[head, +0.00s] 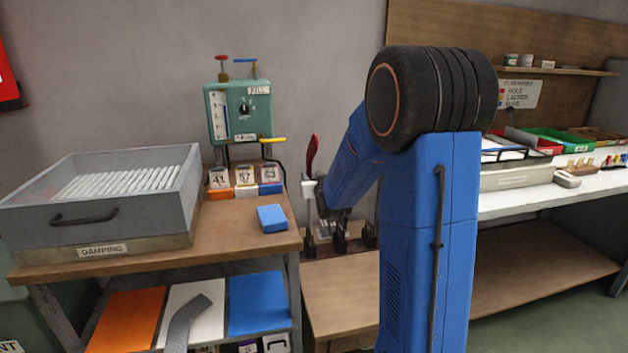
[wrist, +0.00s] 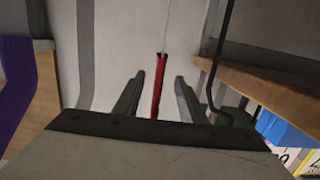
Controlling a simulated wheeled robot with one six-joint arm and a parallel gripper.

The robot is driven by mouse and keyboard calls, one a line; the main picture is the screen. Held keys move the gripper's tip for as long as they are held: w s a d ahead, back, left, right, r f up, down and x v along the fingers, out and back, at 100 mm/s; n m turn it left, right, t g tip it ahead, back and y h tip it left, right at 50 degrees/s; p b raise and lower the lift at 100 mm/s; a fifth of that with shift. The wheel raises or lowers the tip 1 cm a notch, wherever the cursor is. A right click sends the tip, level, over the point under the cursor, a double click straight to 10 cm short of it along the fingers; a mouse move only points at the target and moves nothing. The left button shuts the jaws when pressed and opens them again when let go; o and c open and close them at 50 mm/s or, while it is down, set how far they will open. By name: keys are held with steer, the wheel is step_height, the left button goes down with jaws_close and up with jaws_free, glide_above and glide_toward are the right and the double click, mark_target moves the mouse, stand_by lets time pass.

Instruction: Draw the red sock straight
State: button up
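The red sock (head: 312,152) shows in the head view as a narrow, curved, upright red shape just left of my blue arm. In the wrist view the red sock (wrist: 158,84) is a thin red strip between the two fingers of my gripper (wrist: 158,88). The fingers are apart, with a gap on each side of the strip, so my gripper looks open around it and not pressed on it. The strip's lower end is hidden behind the gripper body. In the head view my arm hides most of the gripper.
A grey box labelled DAMPING (head: 105,215) stands on the left wooden bench, with a blue block (head: 272,218) near its right edge. Dark stands (head: 340,235) rise below the sock. A white table (head: 560,195) is at right.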

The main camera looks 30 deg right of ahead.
mark_target(311, 175)
steer(key=shift+x, duration=2.4)
jaws_close()
steer(key=shift+f, duration=0.1)
jaws_free()
steer(key=shift+f, duration=0.1)
